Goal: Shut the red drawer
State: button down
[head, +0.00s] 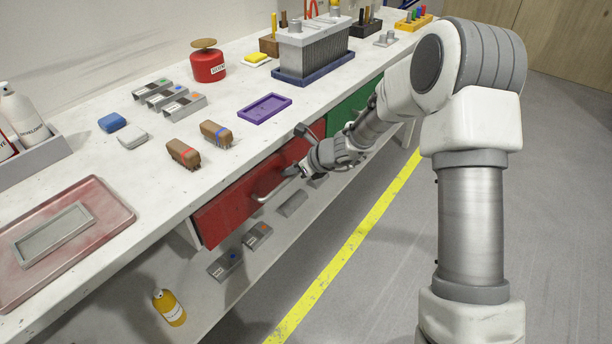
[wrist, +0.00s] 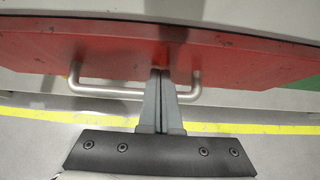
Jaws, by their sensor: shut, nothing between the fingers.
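The red drawer (head: 228,212) is under the front edge of the workbench, and its red front also fills the upper part of the wrist view (wrist: 110,52). I cannot tell how far its front stands out from the bench. Its silver bar handle (head: 268,194) also shows in the wrist view (wrist: 105,91). My gripper (head: 288,172) is at the drawer front, by the right part of the handle. In the wrist view its fingers (wrist: 160,72) are together and empty, cross the handle bar and point at the red face. I cannot tell whether they touch it.
A green drawer (head: 352,108) is to the right. Brown brushes (head: 184,153) and a purple tray (head: 265,107) are on the bench (head: 150,200) above. A lower shelf holds grey blocks and a yellow bottle (head: 170,308). The floor in front is clear, with a yellow line (head: 340,255).

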jog(key=shift+w+a+r, duration=0.1)
jog(key=shift+w+a, duration=0.4)
jog(key=shift+a, duration=0.2)
jog(key=shift+a+r, duration=0.1)
